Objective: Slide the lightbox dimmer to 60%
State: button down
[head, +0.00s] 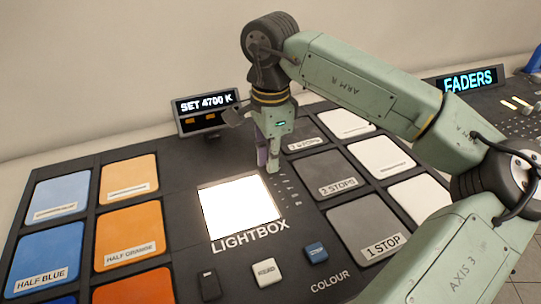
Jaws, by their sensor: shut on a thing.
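The lightbox (238,206) is a bright white square in the dark panel, with the word LIGHTBOX below it. The dimmer scale (288,190) runs along its right side as a row of small pale marks. My gripper (268,163) points down at the upper end of this scale, by the lightbox's top right corner. It is shut on the dimmer knob, which the fingers hide. The mark at which the knob stands cannot be read.
Blue and orange filter tiles (127,177) lie left, grey and white tiles (364,226) right. A small display (207,108) reading SET 4700 K stands behind. Several small buttons (267,271) sit in front. A FADERS console (500,105) is at far right. My arm covers much of the right side.

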aim_at(278, 184)
jog(key=s, duration=0.1)
jog(key=s+d+b, duration=0.1)
jog(key=s, duration=0.1)
jog(key=shift+s+d+f, duration=0.15)
jog(key=shift+d, duration=0.05)
jog(key=shift+s, duration=0.25)
jog(key=c, duration=1.6)
grip_release()
jog(key=shift+r, duration=0.2)
notch_tip(278, 184, up, 12)
jog(key=shift+f, duration=0.1)
